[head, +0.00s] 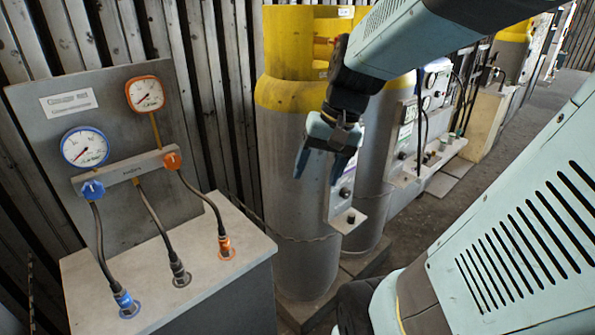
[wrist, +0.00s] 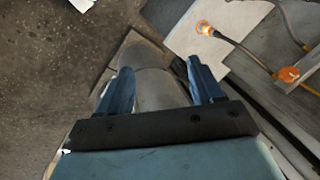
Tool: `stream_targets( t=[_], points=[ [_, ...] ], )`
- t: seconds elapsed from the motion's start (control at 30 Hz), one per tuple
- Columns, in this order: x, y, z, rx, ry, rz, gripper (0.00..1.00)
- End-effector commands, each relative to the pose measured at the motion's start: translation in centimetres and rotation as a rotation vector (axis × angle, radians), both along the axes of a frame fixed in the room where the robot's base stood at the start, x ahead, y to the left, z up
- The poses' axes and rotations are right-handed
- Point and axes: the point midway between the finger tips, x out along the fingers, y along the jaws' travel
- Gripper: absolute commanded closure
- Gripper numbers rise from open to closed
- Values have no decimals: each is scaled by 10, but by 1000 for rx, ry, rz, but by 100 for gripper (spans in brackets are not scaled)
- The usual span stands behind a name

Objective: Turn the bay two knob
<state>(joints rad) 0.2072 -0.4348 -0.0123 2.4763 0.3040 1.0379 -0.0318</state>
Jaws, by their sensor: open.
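My gripper (head: 320,166) is open and empty, pointing down in front of the grey cylinders. In the wrist view its blue fingers (wrist: 160,72) stand apart, with a grey cylinder (wrist: 156,88) showing beyond and between them. The near panel at left carries a blue knob (head: 93,189) and an orange knob (head: 172,160), both left of my gripper and apart from it. The orange knob shows at the right of the wrist view (wrist: 288,75). Small dark knobs (head: 345,193) show on a panel behind my gripper. I cannot read which bay is two.
Above the near knobs are a blue-rimmed gauge (head: 85,147) and an orange-rimmed gauge (head: 145,94). Hoses run down to a grey cabinet top (head: 205,276). Yellow-topped grey cylinders (head: 285,150) stand behind my gripper. More panels line the wall at right; open floor (head: 470,190) lies beside them.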

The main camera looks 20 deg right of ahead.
Motion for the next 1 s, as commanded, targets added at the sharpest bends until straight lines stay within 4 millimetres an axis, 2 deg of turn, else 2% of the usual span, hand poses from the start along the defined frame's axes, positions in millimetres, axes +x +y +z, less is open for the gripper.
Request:
stream_targets(
  t=[0.1,0.57,0.77,1.0],
  points=[
    [10,-5,-17,102,94,-83,34],
    [50,-28,-67,529,357,-414,34],
    [69,-49,-89,729,431,-572,34],
    [91,-84,-117,974,480,-767,34]
  ],
)
